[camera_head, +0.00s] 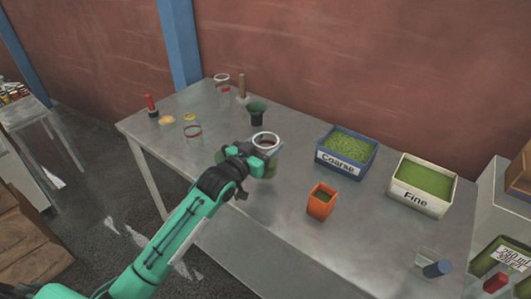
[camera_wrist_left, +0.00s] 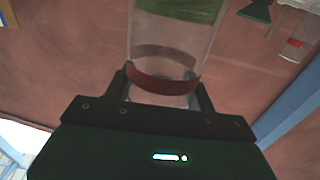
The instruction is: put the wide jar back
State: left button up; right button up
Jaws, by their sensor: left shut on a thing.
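The wide jar (camera_head: 265,139), clear with a pale rim, is held by my left gripper (camera_head: 250,158) over the middle of the table. In the left wrist view the jar (camera_wrist_left: 175,45) has a dark red band, with green powder at its far end. The left fingers (camera_wrist_left: 162,92) are shut on either side of it near the band. The jar looks roughly upright in the head view; its lower part is partly hidden by the gripper. I cannot tell its exact height above the table. My right gripper is not in view.
Clear jars (camera_head: 222,94) (camera_head: 193,135), a dark green funnel (camera_head: 257,112) and a red-handled tool (camera_head: 151,104) stand at the left and back. A Coarse bin (camera_head: 345,158), a Fine bin (camera_head: 417,203) and an orange cup (camera_head: 320,204) are right. The front table middle (camera_head: 275,225) is clear.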

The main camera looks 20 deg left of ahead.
pick_arm(q)
notch_tip(320, 180, down, 4)
jog(key=shift+r, duration=0.25)
jog(key=shift+f, duration=0.1)
jog(key=o, duration=1.4)
jog(key=shift+f, duration=0.1)
jog(key=b+v, duration=0.1)
jog(key=v, duration=0.5)
jog(key=b+v, duration=0.1)
jog(key=v, duration=0.5)
jog(key=shift+r, duration=0.25)
